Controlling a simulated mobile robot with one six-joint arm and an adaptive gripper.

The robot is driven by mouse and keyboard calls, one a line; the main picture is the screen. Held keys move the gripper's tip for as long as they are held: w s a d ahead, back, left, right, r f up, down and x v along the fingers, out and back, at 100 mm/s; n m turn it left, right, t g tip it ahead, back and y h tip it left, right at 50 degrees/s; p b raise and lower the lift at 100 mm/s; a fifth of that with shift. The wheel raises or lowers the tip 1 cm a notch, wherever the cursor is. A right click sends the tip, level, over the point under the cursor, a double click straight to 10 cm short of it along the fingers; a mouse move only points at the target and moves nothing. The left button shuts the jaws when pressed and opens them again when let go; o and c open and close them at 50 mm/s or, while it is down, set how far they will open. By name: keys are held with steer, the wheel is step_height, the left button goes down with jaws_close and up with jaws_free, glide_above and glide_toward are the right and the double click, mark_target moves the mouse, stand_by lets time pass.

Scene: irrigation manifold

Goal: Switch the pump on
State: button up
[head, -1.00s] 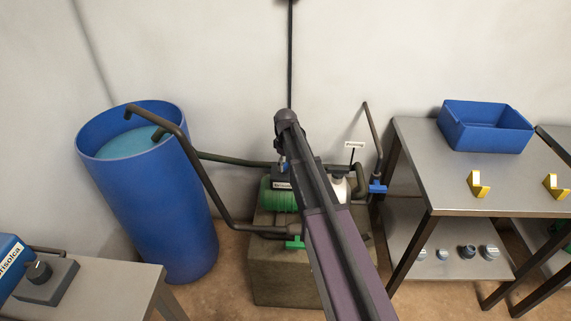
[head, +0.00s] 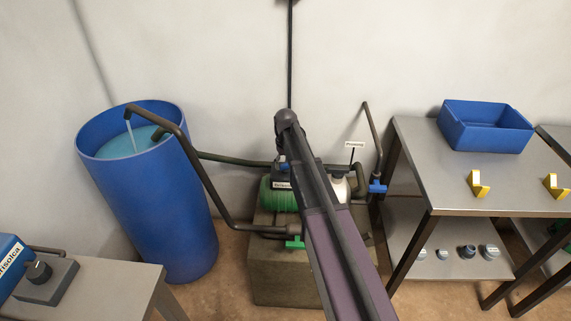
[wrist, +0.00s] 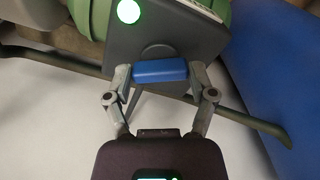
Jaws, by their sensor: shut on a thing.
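The green pump (head: 279,196) sits on a stone block behind my arm, with a dark control box (head: 283,184) on it. In the wrist view the box (wrist: 185,45) carries a lit green lamp (wrist: 128,11) and a blue switch handle (wrist: 160,71). My gripper (wrist: 160,77) is shut on the blue handle, one finger at each end. A pipe outlet (head: 130,110) pours a thin stream of water into the blue barrel (head: 150,210).
A green-handled valve (head: 295,244) sits on the lower pipe and a blue-handled valve (head: 377,187) on the right. A metal table (head: 420,150) with a blue bin (head: 486,128) and yellow brackets stands at right. A bench (head: 110,290) is at front left.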

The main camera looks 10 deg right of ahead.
steer(key=o, duration=1)
steer(key=shift+o, duration=0.2)
steer(key=shift+n, duration=0.4)
steer(key=n, duration=0.5)
steer(key=shift+n, duration=0.3)
steer(key=n, duration=0.6)
step_height(320, 180, up, 14)
steer(key=p, duration=1.4)
steer(key=s+f+m+b, duration=1.4)
steer(key=s+f+b, duration=0.8)
steer(key=s, duration=0.4)
steer(key=shift+f+m+b, duration=0.3)
